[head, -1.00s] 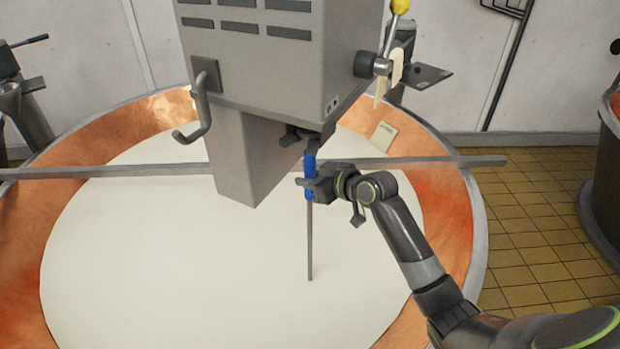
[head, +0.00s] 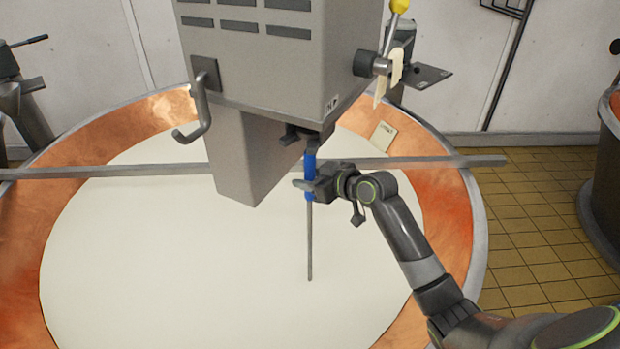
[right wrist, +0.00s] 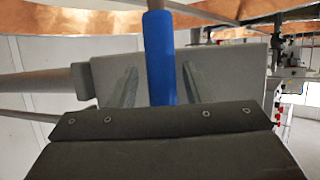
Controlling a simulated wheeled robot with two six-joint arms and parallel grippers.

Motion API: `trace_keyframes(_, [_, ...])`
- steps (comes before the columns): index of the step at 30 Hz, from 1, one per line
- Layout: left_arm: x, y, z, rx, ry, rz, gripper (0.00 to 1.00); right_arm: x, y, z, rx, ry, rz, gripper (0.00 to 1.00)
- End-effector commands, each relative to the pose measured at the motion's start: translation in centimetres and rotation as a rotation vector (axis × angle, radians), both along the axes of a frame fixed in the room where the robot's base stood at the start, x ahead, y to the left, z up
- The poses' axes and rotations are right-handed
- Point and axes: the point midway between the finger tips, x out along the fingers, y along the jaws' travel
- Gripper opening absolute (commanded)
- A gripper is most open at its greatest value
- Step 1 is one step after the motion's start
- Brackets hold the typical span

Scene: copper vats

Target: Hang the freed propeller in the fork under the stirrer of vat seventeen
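The propeller shows as a thin grey rod with a blue grip (head: 310,164), upright under the front corner of the stirrer's grey housing (head: 270,60). Its top meets the dark fork (head: 311,144); how it sits there is too small to tell. Its lower end is over the white liquid (head: 170,260) of the copper vat; I cannot tell whether it dips in. My right gripper (head: 306,185) is around the blue grip. In the right wrist view its two fingers stand apart with the blue grip (right wrist: 160,50) between them, a gap on each side. My left gripper is not in view.
A grey bar (head: 110,171) crosses the vat behind the rod. A hook (head: 196,118) hangs on the housing's left, and a yellow-knobbed lever (head: 399,8) stands at its right. Another vat (head: 607,170) is at the right edge, with open tiled floor between.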

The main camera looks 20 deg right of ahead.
Motion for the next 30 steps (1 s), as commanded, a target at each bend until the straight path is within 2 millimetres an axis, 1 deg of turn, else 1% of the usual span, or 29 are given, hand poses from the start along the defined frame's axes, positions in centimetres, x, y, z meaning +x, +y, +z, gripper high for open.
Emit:
trace_keyframes(10, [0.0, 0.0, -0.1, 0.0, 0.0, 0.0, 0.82, -0.2, -0.1, -0.3, -0.002, 0.007, 0.0, 0.5])
trace_keyframes(14, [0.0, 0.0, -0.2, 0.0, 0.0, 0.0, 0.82, -0.9, -0.5, 0.0, -0.003, 0.005, -0.001, 0.5])
trace_keyframes(17, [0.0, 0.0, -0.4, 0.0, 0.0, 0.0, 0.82, -2.0, -1.1, 0.6, -0.005, 0.002, -0.001, 0.5])
trace_keyframes(27, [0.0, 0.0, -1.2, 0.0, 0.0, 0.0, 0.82, -7.4, -3.7, 3.1, -0.009, 0.001, 0.001, 0.5])
trace_keyframes(30, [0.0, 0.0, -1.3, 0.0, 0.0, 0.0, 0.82, -8.7, -4.4, 3.7, -0.007, 0.002, -0.001, 0.5])
